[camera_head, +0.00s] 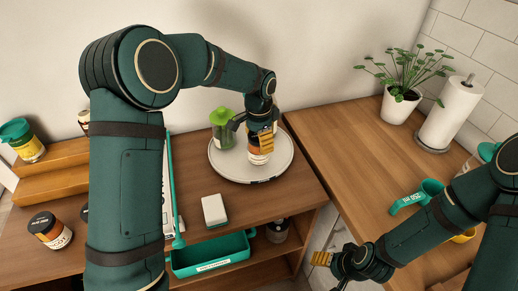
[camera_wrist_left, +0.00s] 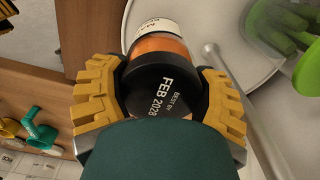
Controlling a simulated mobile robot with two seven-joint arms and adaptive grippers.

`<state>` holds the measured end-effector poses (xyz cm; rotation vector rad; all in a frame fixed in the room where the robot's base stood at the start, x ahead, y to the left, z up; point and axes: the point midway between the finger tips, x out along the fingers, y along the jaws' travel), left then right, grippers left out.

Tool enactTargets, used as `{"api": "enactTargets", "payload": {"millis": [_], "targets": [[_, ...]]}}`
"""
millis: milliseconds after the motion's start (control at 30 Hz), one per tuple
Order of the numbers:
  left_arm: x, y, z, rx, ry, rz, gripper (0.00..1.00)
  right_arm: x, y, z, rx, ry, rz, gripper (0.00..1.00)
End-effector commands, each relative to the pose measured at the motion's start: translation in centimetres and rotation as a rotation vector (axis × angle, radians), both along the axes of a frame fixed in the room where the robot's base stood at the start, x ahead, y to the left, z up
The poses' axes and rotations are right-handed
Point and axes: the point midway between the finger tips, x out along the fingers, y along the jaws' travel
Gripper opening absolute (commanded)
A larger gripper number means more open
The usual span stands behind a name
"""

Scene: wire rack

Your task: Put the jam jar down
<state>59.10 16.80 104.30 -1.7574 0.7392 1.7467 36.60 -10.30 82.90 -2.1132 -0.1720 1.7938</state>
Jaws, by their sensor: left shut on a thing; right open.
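The jam jar (camera_head: 256,156) has a black lid, orange contents and a white label. My left gripper (camera_head: 262,140) is shut on it from above, over the round white tray (camera_head: 228,172). In the left wrist view the yellow fingers of the gripper (camera_wrist_left: 160,100) sit on both sides of the jar's lid (camera_wrist_left: 160,78), which reads "BEST BY FEB 2028". The jar's base is near the tray surface, but I cannot tell whether it touches. My right gripper (camera_head: 335,260) is open and empty at the lower right, away from the jar.
A green-lidded jar (camera_head: 222,132) stands on the tray left of the held jar. A white box (camera_head: 214,210) and a teal bin (camera_head: 209,258) are in front. A dark-lidded jar (camera_head: 49,230) stands left. A plant (camera_head: 400,95) and paper roll (camera_head: 451,112) stand on the right counter.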

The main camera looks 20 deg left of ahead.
Motion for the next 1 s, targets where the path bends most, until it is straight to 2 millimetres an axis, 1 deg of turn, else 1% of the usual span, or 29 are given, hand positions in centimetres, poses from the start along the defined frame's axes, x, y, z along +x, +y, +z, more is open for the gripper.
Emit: {"api": "enactTargets", "payload": {"millis": [100, 200, 533, 567, 600, 633, 867, 1000], "targets": [[0.0, 0.0, -1.9, 0.001, 0.002, -0.001, 0.23, 0.0, 0.0, -0.3, 0.0, 0.001, 0.0, 0.7], [0.0, 0.0, -3.1, 0.001, 0.001, -0.001, 0.23, -0.1, 0.0, -0.4, 0.0, 0.002, 0.002, 0.7], [0.0, 0.0, -3.4, 0.0, -0.001, 0.0, 0.23, -0.1, 0.0, -0.4, 0.0, 0.002, 0.002, 0.7], [0.0, 0.0, -3.5, 0.001, 0.001, 0.0, 0.79, -0.1, 0.0, -0.4, 0.0, 0.002, 0.002, 0.7], [0.0, 0.0, -3.5, 0.001, 0.001, 0.0, 0.93, -0.1, 0.0, -0.4, 0.0, 0.002, 0.002, 0.7], [0.0, 0.0, -3.5, 0.001, 0.001, 0.0, 1.0, -0.1, 0.0, -0.4, 0.0, 0.002, 0.002, 0.7], [0.0, 0.0, -3.5, 0.001, 0.001, 0.0, 1.0, -0.1, 0.0, -0.4, 0.0, 0.002, 0.002, 0.7], [0.0, 0.0, -2.8, 0.0, -0.001, 0.0, 1.0, -0.1, 0.0, -0.3, 0.0, 0.002, 0.002, 0.7]]}}
